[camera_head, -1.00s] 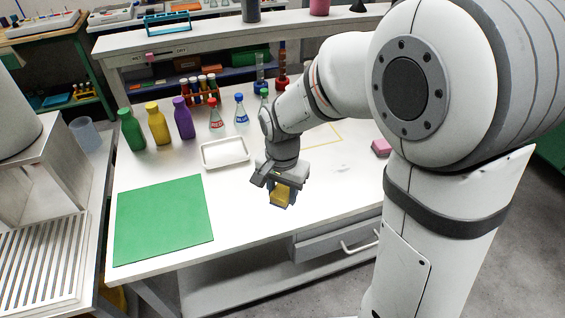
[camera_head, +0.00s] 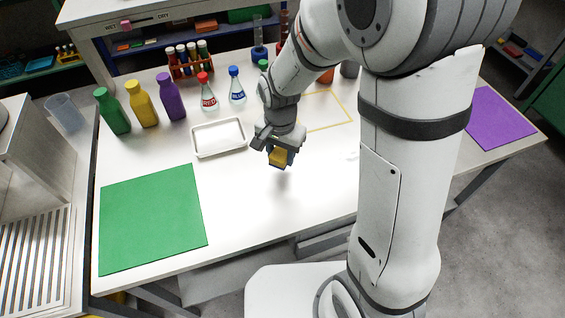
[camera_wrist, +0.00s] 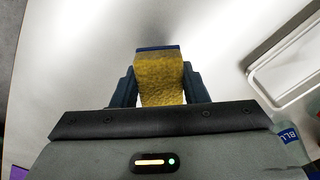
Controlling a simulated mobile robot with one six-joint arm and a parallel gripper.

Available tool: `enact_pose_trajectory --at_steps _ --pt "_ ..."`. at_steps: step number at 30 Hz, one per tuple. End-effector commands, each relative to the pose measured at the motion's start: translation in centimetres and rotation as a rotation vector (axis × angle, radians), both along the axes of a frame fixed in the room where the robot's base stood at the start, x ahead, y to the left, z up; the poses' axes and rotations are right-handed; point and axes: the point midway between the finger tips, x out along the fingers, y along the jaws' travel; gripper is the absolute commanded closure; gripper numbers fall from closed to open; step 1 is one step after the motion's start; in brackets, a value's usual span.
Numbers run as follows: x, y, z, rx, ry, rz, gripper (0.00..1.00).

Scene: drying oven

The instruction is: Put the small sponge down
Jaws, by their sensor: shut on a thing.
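The small sponge (camera_head: 278,157) is yellow with a dark blue layer along one edge. My gripper (camera_head: 280,158) is shut on it and holds it over the white table, to the right of the white tray. In the wrist view the sponge (camera_wrist: 160,78) sits between both dark fingers (camera_wrist: 160,88), with its yellow face in view. Bare white table lies beyond it in that view. I cannot tell exactly how high above the table the sponge is.
The white tray (camera_head: 218,151) is left of my gripper. A green mat (camera_head: 152,218) covers the front left. Bottles (camera_head: 142,104), flasks (camera_head: 207,92) and a tube rack (camera_head: 188,66) stand behind. A yellow outline (camera_head: 345,118) is at right. The front middle of the white table (camera_head: 285,215) is clear.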

Motion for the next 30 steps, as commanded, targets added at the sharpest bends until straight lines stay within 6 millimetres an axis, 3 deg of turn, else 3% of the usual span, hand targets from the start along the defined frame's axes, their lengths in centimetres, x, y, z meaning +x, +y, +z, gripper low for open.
enact_pose_trajectory --at_steps 12,28,29,30 --pt "0.0 0.0 -4.6 0.000 0.001 -0.001 0.81" --pt "0.0 -0.1 -5.7 0.000 0.000 -0.001 0.81" --pt "0.0 -0.1 -5.6 0.000 0.000 -0.001 0.58" --pt "0.0 -0.1 -5.6 0.000 0.001 -0.002 0.55"
